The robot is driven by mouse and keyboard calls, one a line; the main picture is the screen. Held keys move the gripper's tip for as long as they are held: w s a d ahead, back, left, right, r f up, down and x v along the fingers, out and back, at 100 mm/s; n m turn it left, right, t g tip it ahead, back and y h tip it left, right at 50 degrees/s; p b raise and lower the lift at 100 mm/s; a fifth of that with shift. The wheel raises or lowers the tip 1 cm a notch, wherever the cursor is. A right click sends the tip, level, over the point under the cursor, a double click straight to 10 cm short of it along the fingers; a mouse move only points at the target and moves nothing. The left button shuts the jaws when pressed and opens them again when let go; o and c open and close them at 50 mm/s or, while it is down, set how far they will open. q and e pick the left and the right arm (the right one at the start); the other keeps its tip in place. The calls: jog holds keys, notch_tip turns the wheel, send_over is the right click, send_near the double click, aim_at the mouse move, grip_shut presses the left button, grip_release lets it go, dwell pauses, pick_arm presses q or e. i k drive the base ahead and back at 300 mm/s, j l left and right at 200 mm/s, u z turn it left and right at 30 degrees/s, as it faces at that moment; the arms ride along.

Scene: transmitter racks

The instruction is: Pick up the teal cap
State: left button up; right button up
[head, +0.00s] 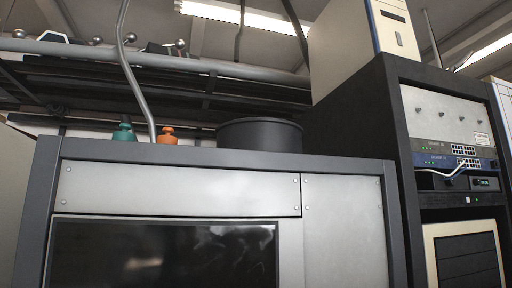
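A teal cap (124,133) with a small dark knob on top sits on the top of a grey metal cabinet (180,194), near its left end. I see it from below the cabinet top, so its base may be partly hidden by the front edge. An orange cap-like piece (167,137) of similar shape stands to its right, with a grey cable passing between them. Neither of my grippers shows in the head view.
A dark round tub (260,135) stands on the cabinet top, right of the caps. A grey cable (128,75) hangs down beside the teal cap. A taller black rack (395,130) with a beige unit (350,40) on top rises at the right. Pipes (160,60) cross overhead.

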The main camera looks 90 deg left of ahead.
aim_at(124, 135)
jog(key=u, duration=3.6)
